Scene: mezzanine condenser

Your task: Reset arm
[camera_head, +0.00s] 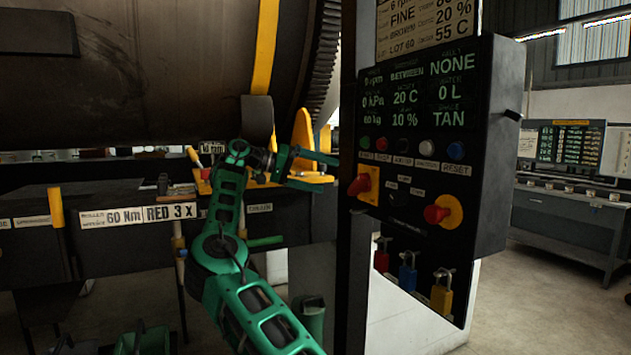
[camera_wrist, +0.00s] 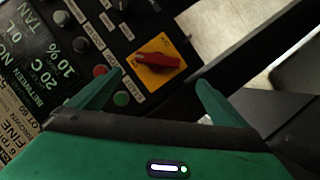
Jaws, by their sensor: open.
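My green arm reaches up in the middle of the head view. My gripper (camera_head: 326,171) is open and empty, just left of the black control panel (camera_head: 483,205). In the wrist view my gripper's (camera_wrist: 160,82) two green fingers are spread, with a red rotary switch on a yellow plate (camera_wrist: 157,62) showing between and beyond their tips. That switch also shows at the panel's left (camera_head: 364,185). A green button (camera_wrist: 121,99) and a red button (camera_wrist: 99,70) lie near the left finger. I cannot tell if anything is touched.
A large dark drum (camera_head: 150,80) with a toothed rim fills the upper left. A dark upright post (camera_head: 352,260) stands beside the panel. The panel bears a red knob (camera_head: 438,214) on yellow, a blue button (camera_head: 456,150), and hanging padlocks (camera_head: 408,275). A grey console (camera_head: 565,225) stands far right.

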